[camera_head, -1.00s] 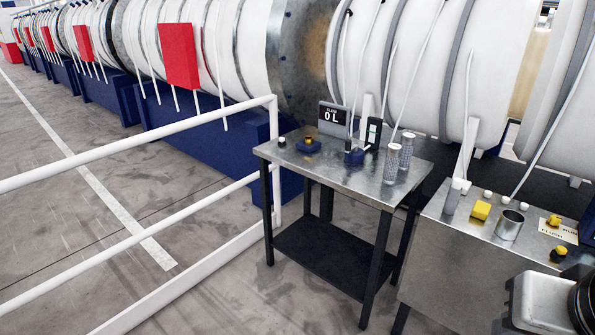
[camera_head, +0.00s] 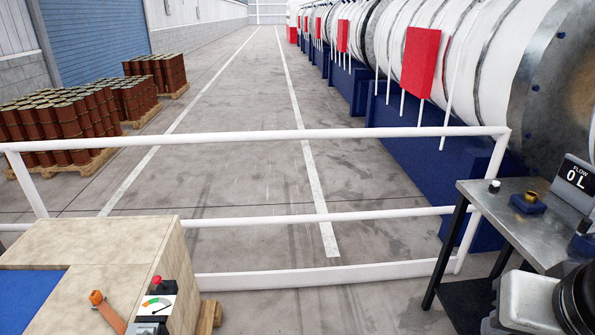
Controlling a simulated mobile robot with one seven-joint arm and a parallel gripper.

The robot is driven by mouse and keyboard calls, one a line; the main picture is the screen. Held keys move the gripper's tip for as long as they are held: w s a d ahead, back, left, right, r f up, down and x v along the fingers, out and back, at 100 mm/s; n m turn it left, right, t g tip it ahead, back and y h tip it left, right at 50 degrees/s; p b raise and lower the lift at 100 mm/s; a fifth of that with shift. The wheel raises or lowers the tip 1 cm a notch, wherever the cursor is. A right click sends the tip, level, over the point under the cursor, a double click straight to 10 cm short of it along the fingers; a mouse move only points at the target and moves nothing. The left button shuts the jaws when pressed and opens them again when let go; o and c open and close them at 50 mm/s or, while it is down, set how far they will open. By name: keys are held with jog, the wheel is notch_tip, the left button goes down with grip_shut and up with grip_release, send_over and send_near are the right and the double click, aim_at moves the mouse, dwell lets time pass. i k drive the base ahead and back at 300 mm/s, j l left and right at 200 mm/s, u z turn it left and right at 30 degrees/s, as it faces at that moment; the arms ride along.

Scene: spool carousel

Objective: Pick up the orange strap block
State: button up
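I see no thing that is clearly an orange strap block. An orange bar with a rounded end (camera_head: 108,311) lies or stands at a slant on the pale wooden bench (camera_head: 95,240) at the lower left, beside a gauge box; its lower end is cut off by the picture edge. I cannot tell if it is a block or a lever. My gripper is not in view; only a white and black part of my arm shows at the lower right.
A gauge box (camera_head: 152,304) with a red knob sits at the bench's right edge. A white railing (camera_head: 270,135) crosses the front. A metal table (camera_head: 535,225) with a flow display (camera_head: 575,178) stands at right. Drums on pallets (camera_head: 60,128) stand at left. The floor beyond is open.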

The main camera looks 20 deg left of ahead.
aim_at(95, 296)
jog(key=i+j+u, duration=0.2)
jog(key=i+u, duration=0.9)
jog(key=i, duration=0.15)
jog(key=i+u, duration=0.2)
jog(key=u, duration=0.2)
jog(key=i+l+u, duration=0.1)
jog(key=u, duration=0.3)
jog(key=i+l+u, duration=0.15)
jog(key=u, duration=0.25)
jog(key=i+l+u, duration=0.2)
jog(key=u, duration=0.15)
jog(key=i+u, duration=0.2)
jog(key=u, duration=0.2)
jog(key=i+u, duration=0.2)
jog(key=u, duration=0.25)
jog(key=i+l+u, duration=0.15)
jog(key=u, duration=0.25)
jog(key=i, duration=0.05)
